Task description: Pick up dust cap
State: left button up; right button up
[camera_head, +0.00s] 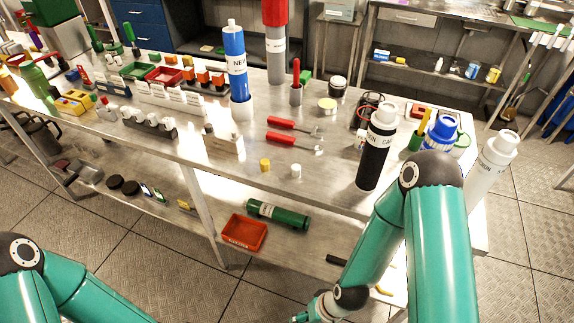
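Two small caps stand near the front edge of the steel bench (225,178): a yellow cap (265,165) and a white cap (296,171) just to its right. I cannot tell for sure which one is the dust cap. My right arm rises at the right, bends at the elbow and comes down in front of the bench. Neither cap is touched.
Two red-handled tools (283,124) lie behind the caps. A black cylinder (376,150) stands to their right, a blue one (236,70) behind left. The lower shelf holds a red tray (244,233) and green cylinder (278,214).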

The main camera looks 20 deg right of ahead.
aim_at(295, 169)
jog(key=u, duration=1.05)
jog(key=k, duration=0.9)
jog(key=z, duration=0.6)
jog(key=i, duration=1.25)
